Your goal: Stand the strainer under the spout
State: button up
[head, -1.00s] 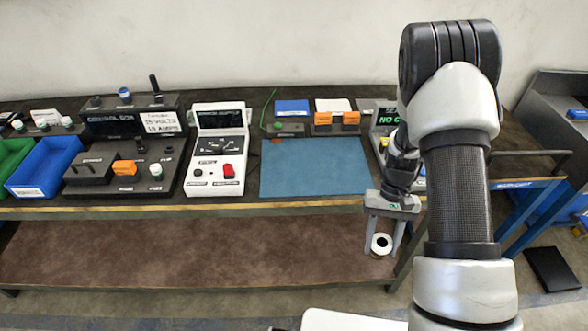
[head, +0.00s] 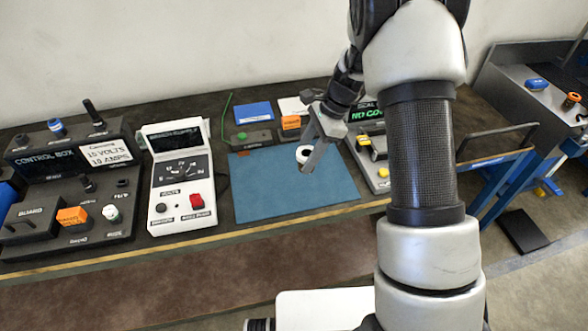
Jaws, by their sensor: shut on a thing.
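My gripper (head: 309,157) is shut on a small round white piece with a dark centre, which looks to be the strainer (head: 304,153). It holds the piece over the blue mat (head: 260,205), near the mat's upper right part. One finger covers part of the piece. I cannot tell whether the piece touches the mat. I cannot make out a spout for certain. An orange ring-shaped part (head: 570,101) stands on the grey bench at the far right.
A white voltage supply box (head: 172,172) stands left of the mat, with the black control box (head: 50,160) beyond it. A grey device with yellow and red parts (head: 373,150) stands right of the mat. The mat's front part is clear.

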notch_tip(320, 180, down, 10)
jog(key=shift+s+r, duration=0.15)
jog(key=o, duration=1)
